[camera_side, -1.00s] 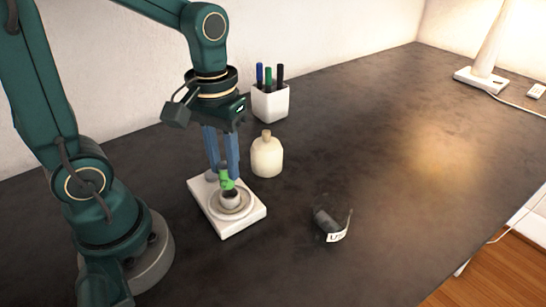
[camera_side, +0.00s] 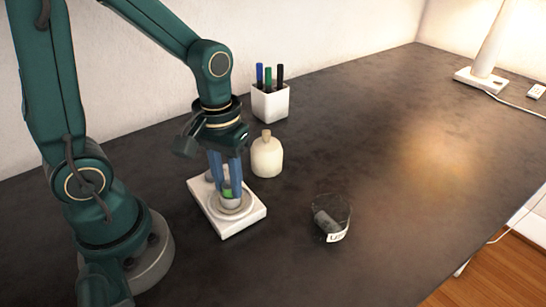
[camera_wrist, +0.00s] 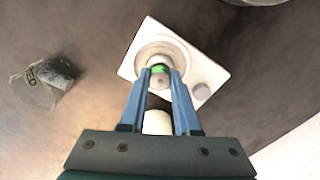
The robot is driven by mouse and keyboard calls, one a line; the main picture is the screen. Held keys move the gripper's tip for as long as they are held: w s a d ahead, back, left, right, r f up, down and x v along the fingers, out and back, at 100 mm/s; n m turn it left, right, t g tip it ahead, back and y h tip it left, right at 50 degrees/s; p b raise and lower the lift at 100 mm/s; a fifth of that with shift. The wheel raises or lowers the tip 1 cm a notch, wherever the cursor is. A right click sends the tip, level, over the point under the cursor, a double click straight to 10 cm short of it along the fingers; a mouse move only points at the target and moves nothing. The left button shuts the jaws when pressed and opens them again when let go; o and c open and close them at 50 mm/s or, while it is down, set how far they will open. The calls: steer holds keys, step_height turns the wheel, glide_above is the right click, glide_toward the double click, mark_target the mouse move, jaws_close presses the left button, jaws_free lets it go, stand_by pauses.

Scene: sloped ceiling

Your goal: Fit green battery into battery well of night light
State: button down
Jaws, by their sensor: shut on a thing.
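The night light (camera_side: 247,217) is a white square base with a raised round ring and well, lying on the dark table. It also shows in the wrist view (camera_wrist: 210,72), with a small grey knob at one corner. My gripper (camera_side: 226,190) is directly above the well, its blue fingers shut on the green battery (camera_wrist: 160,69). The battery (camera_side: 227,193) looks roughly upright, with its lower end at or inside the well. The fingers partly cover it, and I cannot tell how deep it sits.
A clear cup (camera_side: 347,215) with a dark battery (camera_side: 323,220) and a lettered label stands to the right. A cream bottle (camera_side: 266,157) stands close behind the night light. A white pen holder (camera_side: 270,103) is at the back.

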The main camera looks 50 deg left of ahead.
mark_target(228, 184)
steer(key=c, duration=0.6)
jaws_free()
steer(key=shift+f, duration=0.35)
step_height(228, 184, up, 13)
steer(key=s+m+t, duration=0.1)
steer(key=t, duration=0.1)
steer(key=s+d+f+m+t, duration=0.1)
steer(key=m, duration=0.1)
steer(key=s+d+f+m+t, duration=0.1)
steer(key=m+t, duration=0.1)
steer(key=shift+s+d+f+t, duration=0.1)
steer(key=shift+s+t, duration=0.05)
steer(key=shift+t, duration=0.15)
